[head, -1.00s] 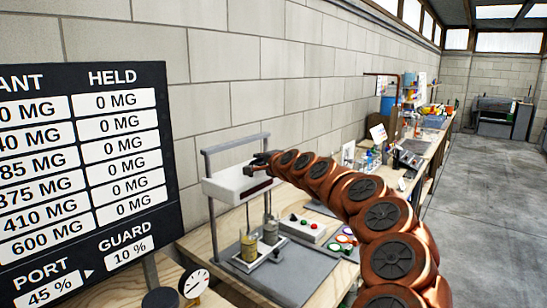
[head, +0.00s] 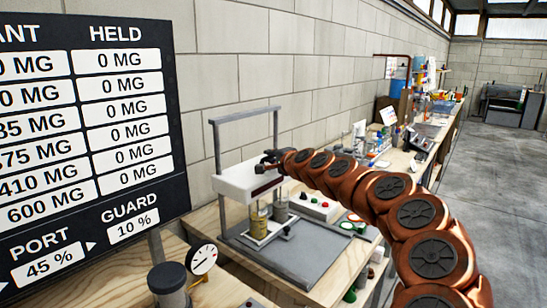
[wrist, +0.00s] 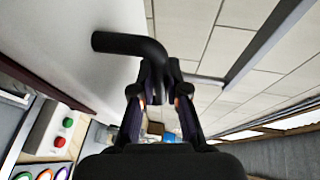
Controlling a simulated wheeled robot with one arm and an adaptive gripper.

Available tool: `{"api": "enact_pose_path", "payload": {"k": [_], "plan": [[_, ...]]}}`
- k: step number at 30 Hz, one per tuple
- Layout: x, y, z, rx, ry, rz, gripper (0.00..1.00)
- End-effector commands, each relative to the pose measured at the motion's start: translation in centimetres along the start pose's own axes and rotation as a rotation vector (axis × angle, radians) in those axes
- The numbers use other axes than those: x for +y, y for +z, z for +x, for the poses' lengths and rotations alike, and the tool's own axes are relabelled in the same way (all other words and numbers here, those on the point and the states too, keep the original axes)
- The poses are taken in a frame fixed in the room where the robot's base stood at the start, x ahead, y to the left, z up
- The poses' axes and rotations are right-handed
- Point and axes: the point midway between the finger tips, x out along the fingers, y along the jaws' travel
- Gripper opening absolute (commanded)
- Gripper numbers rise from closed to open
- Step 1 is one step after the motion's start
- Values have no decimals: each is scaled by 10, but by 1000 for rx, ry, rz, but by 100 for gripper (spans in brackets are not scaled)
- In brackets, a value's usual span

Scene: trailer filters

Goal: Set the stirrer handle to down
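The stirrer has a white box-shaped head (head: 236,181) on a grey upright frame (head: 214,142). The head sits low on the frame, close above the jars (head: 259,224) on the base. In the wrist view, the stirrer handle (wrist: 122,42) is a black bent bar coming off the white head (wrist: 75,60). Its end lies between the fingertips of my gripper (wrist: 160,75), which look closed on it. In the head view, my gripper (head: 268,160) is at the right side of the white head, and the handle cannot be made out behind it.
A dark board (head: 85,140) with figures stands at the left. A dial gauge (head: 202,259) and a dark cylinder (head: 168,280) are in front. A control box with buttons (head: 316,207) is beside the stirrer. A block wall is behind; clear floor (head: 490,170) is at right.

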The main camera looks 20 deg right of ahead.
Motion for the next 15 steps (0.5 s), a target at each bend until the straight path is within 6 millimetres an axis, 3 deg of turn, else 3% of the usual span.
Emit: {"api": "enact_pose_path", "payload": {"k": [7,15], "plan": [[5,0,1,-3,6,2,39],[3,1,1,-2,4,2,39]]}}
